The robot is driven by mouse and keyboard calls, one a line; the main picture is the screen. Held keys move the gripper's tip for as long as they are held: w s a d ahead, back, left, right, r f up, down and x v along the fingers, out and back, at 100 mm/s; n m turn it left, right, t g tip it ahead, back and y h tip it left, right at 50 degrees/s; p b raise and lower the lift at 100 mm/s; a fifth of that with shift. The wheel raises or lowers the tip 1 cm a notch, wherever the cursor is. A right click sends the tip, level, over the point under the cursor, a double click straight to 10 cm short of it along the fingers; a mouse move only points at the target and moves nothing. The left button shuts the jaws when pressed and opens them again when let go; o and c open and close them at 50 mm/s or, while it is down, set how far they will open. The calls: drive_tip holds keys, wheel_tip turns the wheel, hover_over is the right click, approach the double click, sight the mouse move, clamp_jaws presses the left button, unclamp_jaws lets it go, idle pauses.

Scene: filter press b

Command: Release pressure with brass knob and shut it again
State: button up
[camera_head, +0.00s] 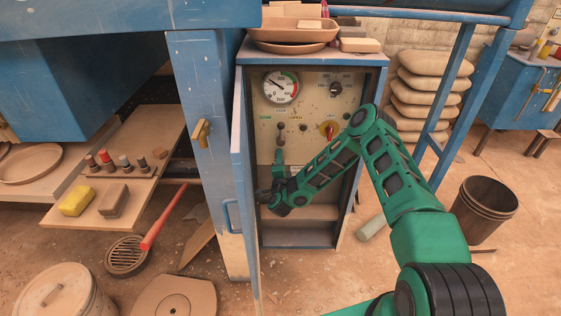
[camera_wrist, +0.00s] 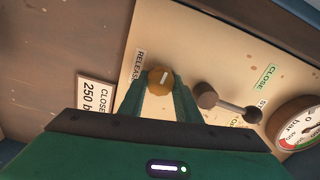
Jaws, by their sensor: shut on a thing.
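The brass knob (camera_wrist: 160,80) sits on the cream control panel (camera_wrist: 200,50) beside a label that reads RELEASE. A pale mark shows on its face. My gripper (camera_wrist: 160,90) has its two green fingers on either side of the knob and is shut on it. In the head view my gripper (camera_head: 279,156) is at the lower left of the panel (camera_head: 310,110) and hides the knob. The pressure gauge (camera_head: 281,87) is at the panel's upper left, its needle pointing to the upper left. Part of the gauge (camera_wrist: 298,128) shows in the wrist view.
A dark lever (camera_wrist: 228,102) is close to the knob; a red and yellow switch (camera_head: 328,129) and a black dial (camera_head: 336,86) are on the panel's right. The blue cabinet door (camera_head: 238,150) stands open on the left. Bowls (camera_head: 294,33) rest on top.

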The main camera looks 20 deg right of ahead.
drive_tip(key=shift+s+a+f, duration=0.1)
drive_tip(key=shift+a+f, duration=0.1)
drive_tip(key=shift+a, duration=0.05)
drive_tip(key=o, duration=0.9)
drive_tip(key=shift+o, duration=0.8)
drive_tip(key=shift+d, duration=0.15)
